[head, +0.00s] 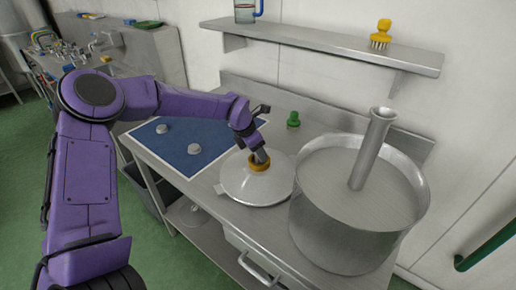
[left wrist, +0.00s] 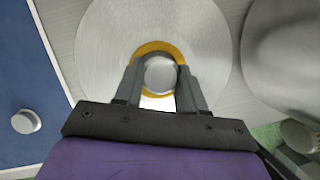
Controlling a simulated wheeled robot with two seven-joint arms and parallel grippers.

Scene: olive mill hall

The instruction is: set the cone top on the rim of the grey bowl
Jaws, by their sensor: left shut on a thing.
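The cone top (head: 252,187) is a wide, shallow, pale metal cone with an orange collar (head: 259,166) around its centre. It is at the counter's middle, just left of the grey bowl; I cannot tell whether it touches the counter. My left gripper (head: 260,157) is shut on the collar from above. In the left wrist view, the fingers (left wrist: 160,85) stand on either side of the collar, and the cone top (left wrist: 115,45) spreads beyond. The grey bowl (head: 340,240) is large and deep, with an open rim and a flared metal tube (head: 372,150) standing inside. My right gripper is out of view.
A blue mat (head: 178,145) with two small grey discs lies left of the cone top. A green knobbed item (head: 293,120) stands behind it. A wall shelf (head: 330,45) above holds a yellow brush (head: 381,36) and a jug (head: 245,12).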

